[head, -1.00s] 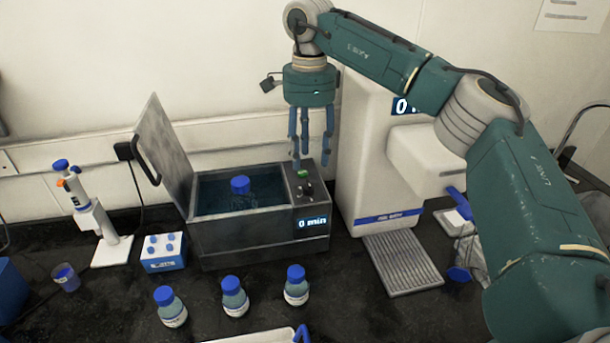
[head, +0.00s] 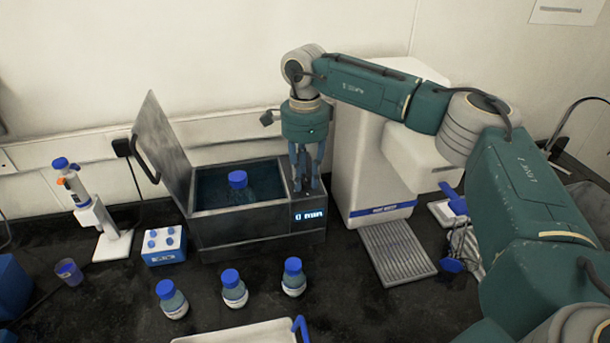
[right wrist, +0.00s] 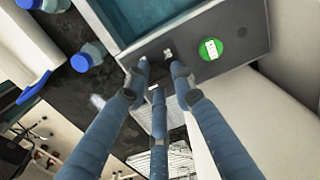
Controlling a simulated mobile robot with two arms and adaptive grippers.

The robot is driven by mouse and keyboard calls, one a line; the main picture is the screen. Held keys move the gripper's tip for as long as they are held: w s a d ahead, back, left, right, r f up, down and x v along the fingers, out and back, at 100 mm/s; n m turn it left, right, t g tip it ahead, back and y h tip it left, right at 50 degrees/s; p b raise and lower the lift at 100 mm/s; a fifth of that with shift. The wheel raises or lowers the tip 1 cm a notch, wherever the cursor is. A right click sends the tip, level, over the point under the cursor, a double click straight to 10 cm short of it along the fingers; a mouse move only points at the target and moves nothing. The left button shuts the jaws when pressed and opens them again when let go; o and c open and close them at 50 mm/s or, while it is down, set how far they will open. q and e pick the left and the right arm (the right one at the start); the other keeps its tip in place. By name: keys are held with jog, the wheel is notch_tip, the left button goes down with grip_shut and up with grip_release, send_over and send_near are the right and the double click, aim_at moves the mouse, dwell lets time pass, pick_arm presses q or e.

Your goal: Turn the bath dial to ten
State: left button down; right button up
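The bath (head: 255,243) is a dark metal box with its lid (head: 162,148) raised; its display (head: 309,215) reads 0 min. My right gripper (head: 306,186) points down over the control panel at the bath's right end, fingertips at the dial's place. In the right wrist view its three blue fingers (right wrist: 158,76) stand apart close to the panel. The dial is largely hidden by the fingers, and I cannot tell whether they touch it. A green button (right wrist: 210,48) shows beside them on the panel. My left gripper is not in view.
A blue-capped bottle (head: 238,181) stands in the bath. Several capped bottles stand in front, including one at the right (head: 293,278). A white machine (head: 373,150) with a drip grille (head: 396,252) is close on the right. A pipette stand (head: 112,244) is at left.

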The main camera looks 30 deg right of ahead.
grip_shut()
